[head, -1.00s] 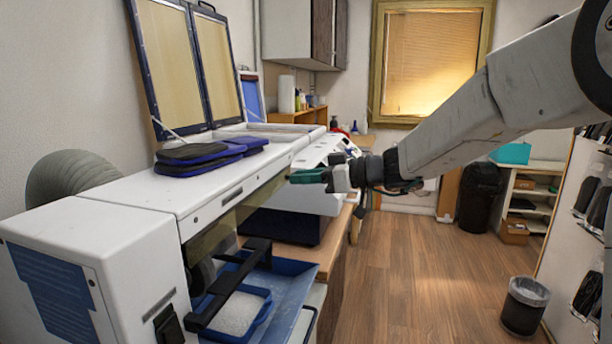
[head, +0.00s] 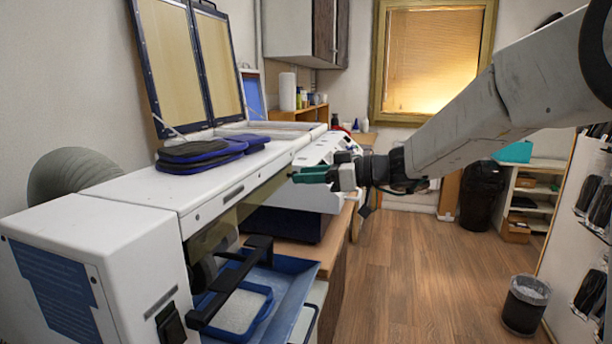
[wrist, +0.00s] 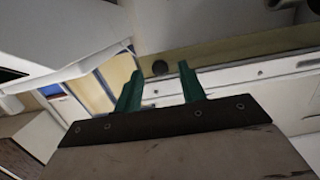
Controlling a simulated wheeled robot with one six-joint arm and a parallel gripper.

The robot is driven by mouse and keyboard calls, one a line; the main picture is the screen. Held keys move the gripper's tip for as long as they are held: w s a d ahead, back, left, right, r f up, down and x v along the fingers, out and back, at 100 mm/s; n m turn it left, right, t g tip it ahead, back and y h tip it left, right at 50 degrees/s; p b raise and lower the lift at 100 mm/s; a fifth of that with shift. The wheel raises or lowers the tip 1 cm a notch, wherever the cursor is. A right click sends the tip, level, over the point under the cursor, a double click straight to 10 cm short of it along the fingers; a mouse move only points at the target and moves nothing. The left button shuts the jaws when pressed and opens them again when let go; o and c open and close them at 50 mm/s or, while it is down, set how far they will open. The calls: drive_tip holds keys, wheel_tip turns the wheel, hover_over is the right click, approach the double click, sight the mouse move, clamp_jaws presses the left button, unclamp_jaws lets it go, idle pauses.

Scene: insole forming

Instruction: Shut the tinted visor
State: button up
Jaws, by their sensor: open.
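The tinted visor (head: 207,240) is an olive, see-through strip along the front of the white machine, below its top edge. My gripper (head: 305,175) has green fingers and is near the far end of the machine's front edge.
Dark blue insole pads (head: 205,152) lie on the white machine top (head: 130,190). Two framed panels (head: 190,60) stand raised behind. A bin (head: 525,305) stands right; the floor between is clear.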

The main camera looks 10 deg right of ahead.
drive_tip(key=v, duration=0.7)
drive_tip(key=s+d+f+m+g+h, duration=0.1)
drive_tip(key=s+f+m+g+h, duration=0.65)
drive_tip(key=s, duration=0.75)
drive_tip(key=s+d+f+m+h, duration=0.1)
drive_tip(key=s+d+m+h, duration=0.1)
drive_tip(key=s+d, duration=0.2)
drive_tip(key=s+d+f+m+t+h, duration=0.1)
drive_tip(key=s+d+f+m+h, duration=0.1)
drive_tip(key=s, duration=0.7)
drive_tip(key=s+d+f+m+t+h, duration=0.1)
drive_tip(key=s+d+m+h, duration=0.1)
drive_tip(key=s+d, duration=0.4)
drive_tip(key=shift+s+f+h, duration=0.3)
drive_tip(key=shift+s+h, duration=0.55)
